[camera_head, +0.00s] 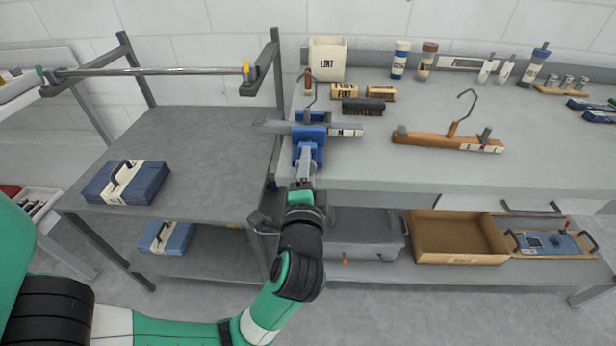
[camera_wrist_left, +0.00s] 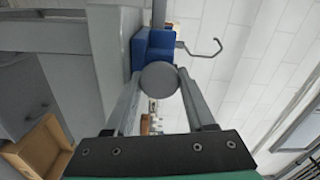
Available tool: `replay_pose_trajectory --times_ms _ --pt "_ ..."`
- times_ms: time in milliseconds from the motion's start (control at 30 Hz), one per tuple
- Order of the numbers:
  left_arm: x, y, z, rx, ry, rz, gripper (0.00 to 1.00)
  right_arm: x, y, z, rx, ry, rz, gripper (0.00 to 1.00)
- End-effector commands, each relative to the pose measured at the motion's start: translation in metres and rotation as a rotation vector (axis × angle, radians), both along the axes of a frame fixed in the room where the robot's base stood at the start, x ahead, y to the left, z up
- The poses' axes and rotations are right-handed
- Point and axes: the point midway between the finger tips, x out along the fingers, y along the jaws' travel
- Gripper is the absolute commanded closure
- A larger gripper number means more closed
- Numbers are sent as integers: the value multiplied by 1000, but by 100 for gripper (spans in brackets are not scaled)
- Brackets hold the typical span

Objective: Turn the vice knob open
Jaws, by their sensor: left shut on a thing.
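The blue vice (camera_head: 309,140) is mounted at the left front corner of the workbench. A flat grey bar (camera_head: 290,128) with a labelled end lies across its jaws. My left gripper (camera_head: 305,172) reaches up from below to the front of the vice. In the left wrist view the round grey knob (camera_wrist_left: 159,78) sits between the two fingers of my left gripper (camera_wrist_left: 160,92), in front of the blue vice body (camera_wrist_left: 155,45). The fingers are shut on the knob. In the head view the knob is hidden by the gripper. My right gripper does not show.
Wooden blocks (camera_head: 378,93) and a white bin (camera_head: 327,58) stand behind the vice. A wooden piece with a hook (camera_head: 440,140) lies to its right. A grey shelf cart (camera_head: 215,150) with a blue case (camera_head: 127,182) adjoins the bench. A cardboard box (camera_head: 455,260) sits on the lower shelf.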

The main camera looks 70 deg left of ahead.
Motion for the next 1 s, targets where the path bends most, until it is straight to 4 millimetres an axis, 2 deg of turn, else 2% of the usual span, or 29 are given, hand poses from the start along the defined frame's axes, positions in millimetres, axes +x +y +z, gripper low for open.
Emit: replay_pose_trajectory --times_ms 33,300,700,1000 --pt "0 0 -4 -19 -45 0 100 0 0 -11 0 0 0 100" --pt "0 0 -1 -127 -275 0 100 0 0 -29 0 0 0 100" --pt "-1 1 2 -274 -588 1 100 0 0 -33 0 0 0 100" --pt "-2 1 3 -339 -730 2 100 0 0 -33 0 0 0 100"
